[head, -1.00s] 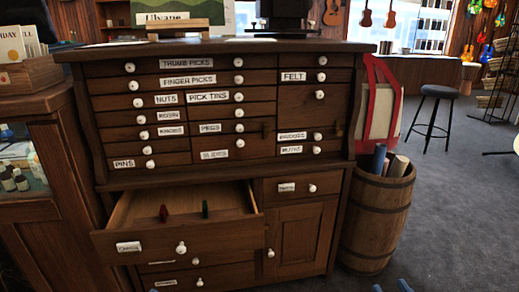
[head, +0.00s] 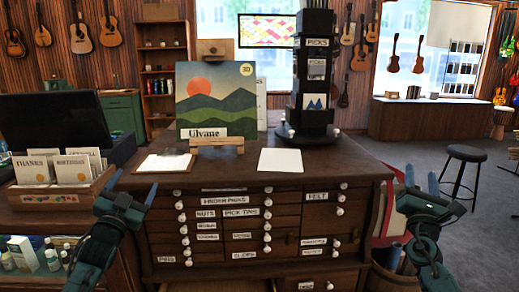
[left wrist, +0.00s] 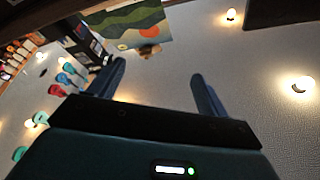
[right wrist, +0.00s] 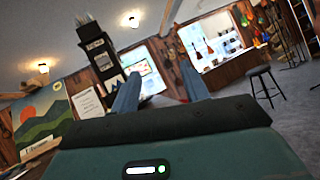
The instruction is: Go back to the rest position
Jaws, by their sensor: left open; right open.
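My left gripper (head: 132,187) is raised at the left in the head view, in front of the wooden drawer cabinet's left side. Its two blue fingers stand apart with nothing between them, as the left wrist view (left wrist: 160,80) also shows. My right gripper (head: 421,178) is raised at the right, beside the cabinet's right edge. Its fingers are also apart and empty in the right wrist view (right wrist: 158,88). Neither gripper appears to touch anything. The labelled drawer cabinet (head: 330,168) stands between them; its lower part is cut off by the picture's bottom edge.
On the cabinet top are a landscape picture (head: 216,98), a clipboard (head: 165,163), a white sheet (head: 281,161) and a dark picks tower (head: 314,75). A card box (head: 70,198) stands left. A stool (head: 463,160) stands on open floor at right.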

